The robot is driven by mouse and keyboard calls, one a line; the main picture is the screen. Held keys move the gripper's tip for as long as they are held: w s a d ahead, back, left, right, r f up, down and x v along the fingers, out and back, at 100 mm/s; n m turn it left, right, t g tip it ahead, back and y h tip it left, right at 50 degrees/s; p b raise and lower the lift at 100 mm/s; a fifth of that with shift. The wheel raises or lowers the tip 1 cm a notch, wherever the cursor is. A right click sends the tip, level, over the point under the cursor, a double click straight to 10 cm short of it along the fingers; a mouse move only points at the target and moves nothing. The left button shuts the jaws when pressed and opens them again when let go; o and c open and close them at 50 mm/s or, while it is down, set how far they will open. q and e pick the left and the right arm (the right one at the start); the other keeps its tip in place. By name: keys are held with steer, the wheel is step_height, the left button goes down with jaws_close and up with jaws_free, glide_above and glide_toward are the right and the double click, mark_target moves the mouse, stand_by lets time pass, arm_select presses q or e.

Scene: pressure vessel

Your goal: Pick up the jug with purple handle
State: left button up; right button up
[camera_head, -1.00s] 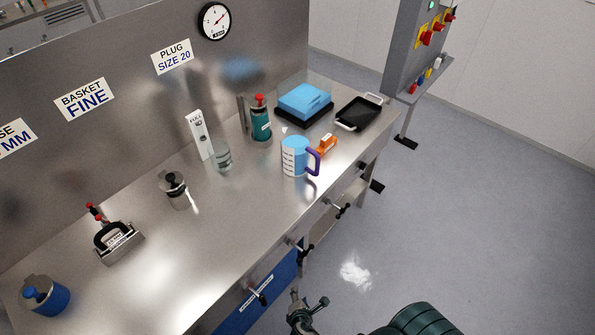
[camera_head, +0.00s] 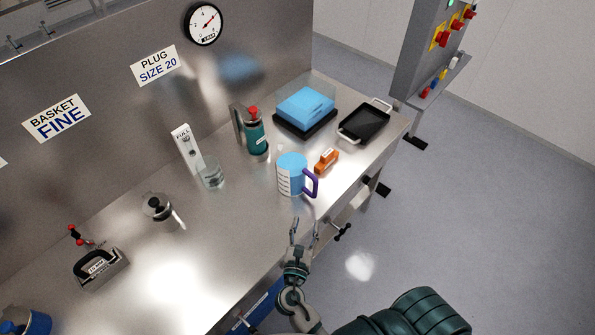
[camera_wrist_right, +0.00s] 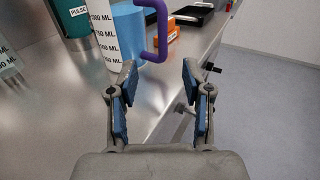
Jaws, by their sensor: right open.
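The jug (camera_head: 288,178) is light blue with a white measuring scale and a purple handle (camera_head: 311,184). It stands upright on the steel counter near its front edge, handle toward the right. In the right wrist view the jug (camera_wrist_right: 128,28) is partly cut off at the top, and its purple handle (camera_wrist_right: 160,30) shows ahead of the fingers. My right gripper (camera_head: 304,226) is open and empty, in front of the jug and apart from it. In the wrist view its blue-padded fingers (camera_wrist_right: 156,82) are spread. My left gripper is not seen.
An orange block (camera_head: 327,160) lies right behind the jug. Valve handles stick out along the counter front.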

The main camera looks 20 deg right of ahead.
mark_target(316, 191)
steer(key=x, duration=0.7)
steer(key=d+p+x, duration=0.1)
steer(key=x, duration=0.3)
steer(key=shift+s+d+f, duration=0.2)
steer(key=shift+a+x, duration=0.2)
steer(key=shift+x, duration=0.9)
steer(key=shift+w+a, duration=0.2)
steer(key=shift+w, duration=0.45)
steer(key=shift+s+a, duration=0.1)
steer(key=shift+d, duration=0.35)
steer(key=c, duration=0.8)
steer(key=shift+d+f, duration=0.1)
steer(key=shift+d, duration=0.1)
jaws_close()
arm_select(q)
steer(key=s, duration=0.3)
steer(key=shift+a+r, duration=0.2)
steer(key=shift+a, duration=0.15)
